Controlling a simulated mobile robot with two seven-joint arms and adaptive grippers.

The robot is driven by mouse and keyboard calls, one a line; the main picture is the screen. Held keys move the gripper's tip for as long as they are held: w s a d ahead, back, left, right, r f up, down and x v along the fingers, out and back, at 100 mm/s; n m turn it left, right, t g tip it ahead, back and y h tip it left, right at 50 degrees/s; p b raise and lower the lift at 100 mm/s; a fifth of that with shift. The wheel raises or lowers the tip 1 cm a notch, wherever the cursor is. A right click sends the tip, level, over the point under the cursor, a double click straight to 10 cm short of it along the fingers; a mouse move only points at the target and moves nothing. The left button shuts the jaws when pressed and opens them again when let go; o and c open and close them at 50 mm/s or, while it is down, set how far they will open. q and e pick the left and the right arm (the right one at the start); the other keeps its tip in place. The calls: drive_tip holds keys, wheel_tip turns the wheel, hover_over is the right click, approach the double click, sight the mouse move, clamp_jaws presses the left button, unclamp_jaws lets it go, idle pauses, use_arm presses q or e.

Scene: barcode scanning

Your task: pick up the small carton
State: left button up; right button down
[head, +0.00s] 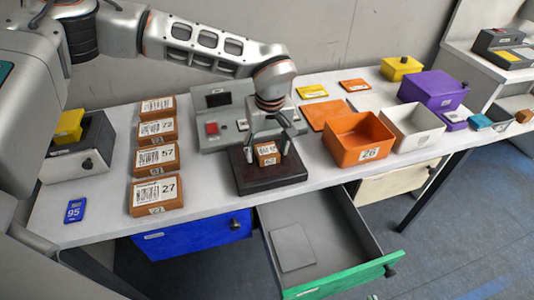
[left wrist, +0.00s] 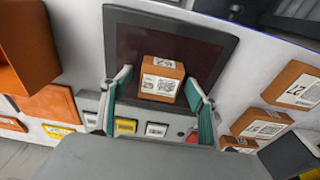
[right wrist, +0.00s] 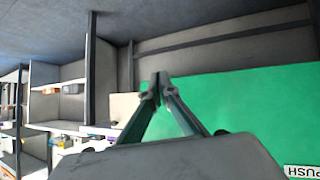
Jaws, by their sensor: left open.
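The small carton (head: 267,153) is a brown box with white barcode labels. It sits on the dark square scanner plate (head: 246,181) in the middle of the table. In the left wrist view the carton (left wrist: 162,78) lies between the spread fingers, with the dark plate (left wrist: 210,45) beyond and around it. My left gripper (head: 268,146) is open and comes down over the carton from above, one finger on either side. In the left wrist view my left gripper (left wrist: 160,84) shows gaps beside the carton. My right gripper (right wrist: 157,82) has its fingertips together, with nothing visible between them.
Several labelled brown cartons (head: 157,162) stand in a column left of the plate. An orange bin (head: 357,139) and a white bin (head: 411,128) stand to the right. An open grey drawer (head: 335,225) with a green front (head: 343,276) juts out below the table.

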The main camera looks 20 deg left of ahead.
use_arm(q)
drive_tip(key=shift+r, duration=0.1)
drive_tip(key=c, duration=1.3)
